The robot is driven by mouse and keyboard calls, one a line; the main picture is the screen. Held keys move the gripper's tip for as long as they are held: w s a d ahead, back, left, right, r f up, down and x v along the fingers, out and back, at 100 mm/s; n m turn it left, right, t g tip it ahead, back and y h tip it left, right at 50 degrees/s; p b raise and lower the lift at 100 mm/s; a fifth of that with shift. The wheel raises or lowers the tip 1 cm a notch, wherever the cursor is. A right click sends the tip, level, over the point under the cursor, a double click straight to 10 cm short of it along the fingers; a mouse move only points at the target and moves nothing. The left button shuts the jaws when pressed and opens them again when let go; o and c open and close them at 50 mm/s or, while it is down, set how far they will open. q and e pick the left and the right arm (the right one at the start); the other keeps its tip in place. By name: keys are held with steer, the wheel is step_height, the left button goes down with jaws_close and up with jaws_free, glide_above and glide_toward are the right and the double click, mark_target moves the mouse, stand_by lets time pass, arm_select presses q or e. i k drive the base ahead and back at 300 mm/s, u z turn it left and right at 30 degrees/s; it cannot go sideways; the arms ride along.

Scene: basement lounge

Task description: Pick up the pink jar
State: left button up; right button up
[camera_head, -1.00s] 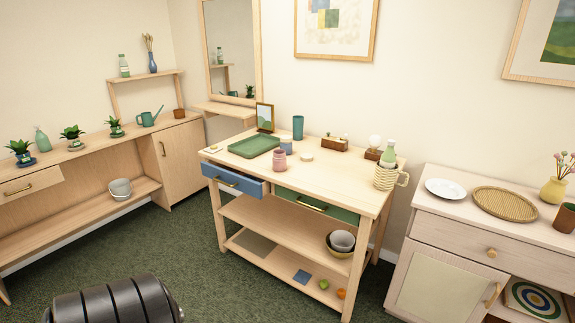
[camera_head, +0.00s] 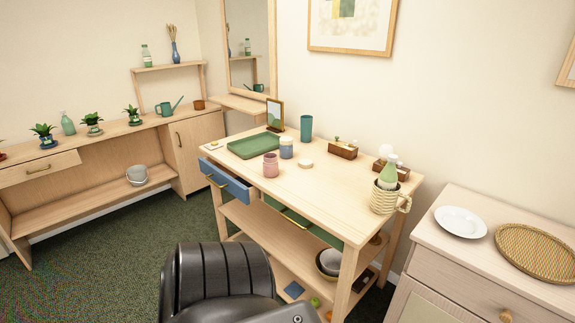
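The pink jar (camera_head: 271,165) stands upright on the wooden table (camera_head: 318,186), near its front edge. A white and blue jar (camera_head: 286,148) stands just behind it to the right, and the green tray (camera_head: 254,146) lies to its left. A black part of my own arm shows at the bottom middle, in front of the table and well short of the jar. No gripper fingers show in the head view.
The blue drawer (camera_head: 226,182) at the table's front left is pulled out below the jar. A small round lid (camera_head: 306,164) lies right of the jars. Green carpet (camera_head: 90,270) is clear at left.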

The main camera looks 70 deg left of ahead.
mark_target(271, 164)
steer(key=u, duration=0.3)
steer(key=i, duration=0.75)
steer(key=u, duration=1.25)
steer(key=i, duration=0.6)
steer(key=u, duration=0.65)
